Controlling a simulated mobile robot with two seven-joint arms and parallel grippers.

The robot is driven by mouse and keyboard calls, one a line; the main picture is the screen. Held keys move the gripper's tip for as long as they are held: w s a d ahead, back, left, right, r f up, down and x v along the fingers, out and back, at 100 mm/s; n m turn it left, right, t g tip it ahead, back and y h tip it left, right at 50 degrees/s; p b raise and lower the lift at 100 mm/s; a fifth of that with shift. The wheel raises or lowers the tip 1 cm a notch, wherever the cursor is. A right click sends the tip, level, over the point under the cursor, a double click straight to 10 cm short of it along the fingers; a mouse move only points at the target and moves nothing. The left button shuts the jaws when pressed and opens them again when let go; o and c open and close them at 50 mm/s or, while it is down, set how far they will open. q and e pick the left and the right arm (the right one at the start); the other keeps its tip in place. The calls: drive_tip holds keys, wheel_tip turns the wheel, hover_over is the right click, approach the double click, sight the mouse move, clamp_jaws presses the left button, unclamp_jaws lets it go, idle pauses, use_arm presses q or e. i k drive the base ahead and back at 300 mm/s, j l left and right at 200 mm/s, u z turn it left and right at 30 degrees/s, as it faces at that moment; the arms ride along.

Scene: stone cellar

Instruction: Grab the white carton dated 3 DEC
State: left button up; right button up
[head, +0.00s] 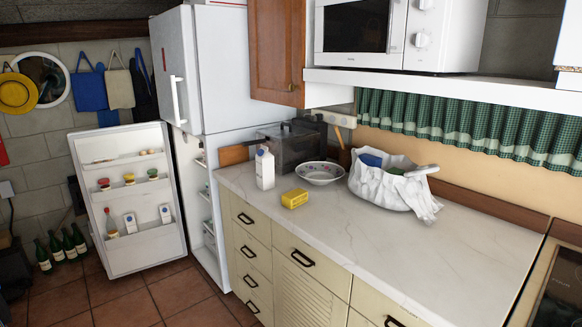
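A white carton (265,170) stands upright on the counter's left end, near the fridge. Two smaller-looking white cartons with dark blue marks stand in the lower shelf of the open fridge door, one at the left (130,223) and one at the right (165,213). The dates on all of these cartons are too small to read, so I cannot tell which one says 3 DEC. Neither of my grippers shows in the head view.
The fridge door (112,256) hangs wide open; its interior is mostly hidden. On the counter (330,226) are a yellow packet (294,199), a patterned bowl (319,179) and a white bag (385,190). Green bottles (56,246) stand on the floor. The counter's front is clear.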

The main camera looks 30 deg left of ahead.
sight(264, 161)
drive_tip(key=i+j+z, duration=0.15)
drive_tip(key=j, duration=0.2)
drive_tip(key=j+z, duration=0.15)
drive_tip(key=j, duration=0.15)
drive_tip(key=i+j+z, duration=0.15)
drive_tip(key=j, duration=0.2)
drive_tip(key=i+j+z, duration=0.1)
drive_tip(key=j, duration=0.6)
drive_tip(key=i+j, duration=0.1)
drive_tip(key=j, duration=0.6)
drive_tip(key=j+z, duration=0.15)
drive_tip(key=j, duration=0.55)
drive_tip(key=i, duration=0.05)
